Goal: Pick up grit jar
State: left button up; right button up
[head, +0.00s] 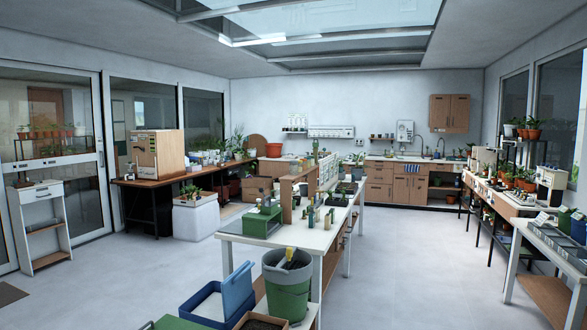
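I cannot make out which item is the grit jar from here. Several small bottles and jars (311,215) stand upright on the long white table (283,240) in the middle of the room, too small to read. A green box (262,223) sits beside them near the table's front left corner. More small items stand on the right-hand bench (507,203), also too small to tell apart. Neither of my grippers shows in the view.
A green bin (287,292) stands at the table's near end, beside a blue crate (205,308). A white storage box (196,220) stands left. A wooden-topped bench (170,178) lines the windows. A white shelf unit (42,225) stands far left. Open floor (410,265) lies right of the table.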

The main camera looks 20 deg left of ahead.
aim_at(292, 168)
jog(key=i+z, duration=0.25)
jog(key=i, duration=0.6)
jog(key=i+l+u, duration=0.1)
jog(key=i, duration=0.55)
jog(key=i+l+u, duration=0.1)
jog(key=i, duration=0.55)
jog(key=i+l+u, duration=0.1)
jog(key=i, duration=0.55)
jog(key=i+l+u, duration=0.25)
jog(key=i+u, duration=0.25)
jog(key=i+l+u, duration=0.75)
jog(key=l+u, duration=0.2)
jog(key=i+l+u, duration=0.25)
jog(key=l+u, duration=0.2)
jog(key=l, duration=0.25)
jog(key=u, duration=0.5)
jog(key=i+l+u, duration=0.1)
jog(key=l+u, duration=0.25)
jog(key=u, duration=0.15)
jog(key=i+l+u, duration=0.1)
jog(key=l+u, duration=0.65)
jog(key=u, duration=0.2)
